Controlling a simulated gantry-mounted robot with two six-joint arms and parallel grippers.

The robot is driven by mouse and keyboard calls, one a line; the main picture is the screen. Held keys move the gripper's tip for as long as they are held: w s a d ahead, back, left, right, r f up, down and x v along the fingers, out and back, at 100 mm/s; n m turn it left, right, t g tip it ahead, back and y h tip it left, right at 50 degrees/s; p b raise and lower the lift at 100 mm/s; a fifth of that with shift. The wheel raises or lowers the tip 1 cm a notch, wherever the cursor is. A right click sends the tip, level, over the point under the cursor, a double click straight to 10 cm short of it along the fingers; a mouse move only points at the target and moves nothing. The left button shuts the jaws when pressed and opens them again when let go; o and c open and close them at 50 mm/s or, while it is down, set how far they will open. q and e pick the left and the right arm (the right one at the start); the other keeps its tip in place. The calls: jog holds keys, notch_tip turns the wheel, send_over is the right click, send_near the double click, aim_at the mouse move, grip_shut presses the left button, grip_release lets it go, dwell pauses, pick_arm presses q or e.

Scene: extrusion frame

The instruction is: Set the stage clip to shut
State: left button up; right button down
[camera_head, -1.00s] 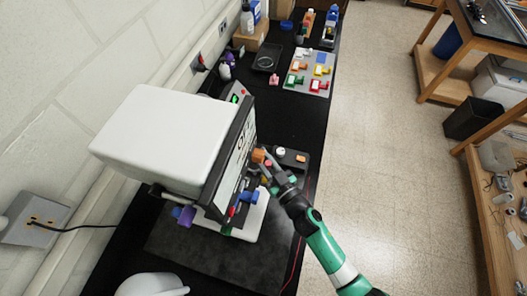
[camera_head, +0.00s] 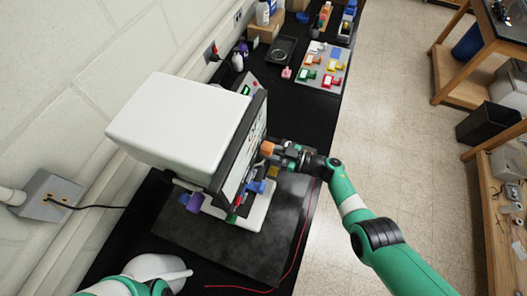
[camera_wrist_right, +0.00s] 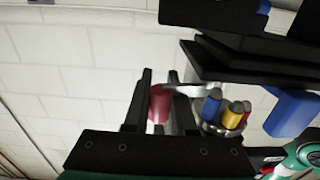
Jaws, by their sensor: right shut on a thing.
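The white microscope-like instrument (camera_head: 185,120) with a dark-framed screen stands on the black bench in the head view. My right gripper (camera_head: 274,150) is at the screen's right side, beside an orange part (camera_head: 267,147). In the right wrist view, my right gripper's two dark fingers (camera_wrist_right: 162,100) stand on either side of a red knob (camera_wrist_right: 158,103). A silver lever (camera_wrist_right: 190,89) runs beside it toward the objectives; I take this red-tipped lever for the stage clip. The fingers hide part of it.
Blue, yellow and red objectives (camera_wrist_right: 232,112) sit close right of the fingers. A board of coloured clips (camera_head: 324,65) lies farther back. The dark mat (camera_head: 255,248) in front is clear.

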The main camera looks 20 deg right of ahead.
jog(key=g+b, duration=0.1)
jog(key=n+g+y+b, duration=0.1)
jog(key=shift+w+a+f+n+b, duration=0.1)
jog(key=shift+a+f+n+b, duration=0.15)
jog(key=shift+a+n+b, duration=0.1)
pick_arm(q)
jog(key=shift+f+b, duration=0.4)
jog(key=shift+f, duration=1.95)
pick_arm(e)
jog(key=shift+a+r+n+g+y, duration=0.15)
jog(key=shift+r+n+g+y, duration=0.1)
jog(key=shift+g+y, duration=0.2)
jog(key=c, duration=0.7)
grip_release()
pick_arm(q)
jog(key=shift+r, duration=0.1)
jog(key=shift+r+p, duration=0.75)
jog(key=shift+p, duration=0.05)
pick_arm(e)
jog(key=v, duration=1.1)
jog(key=shift+s+d, duration=0.2)
jog(key=shift+d, duration=0.05)
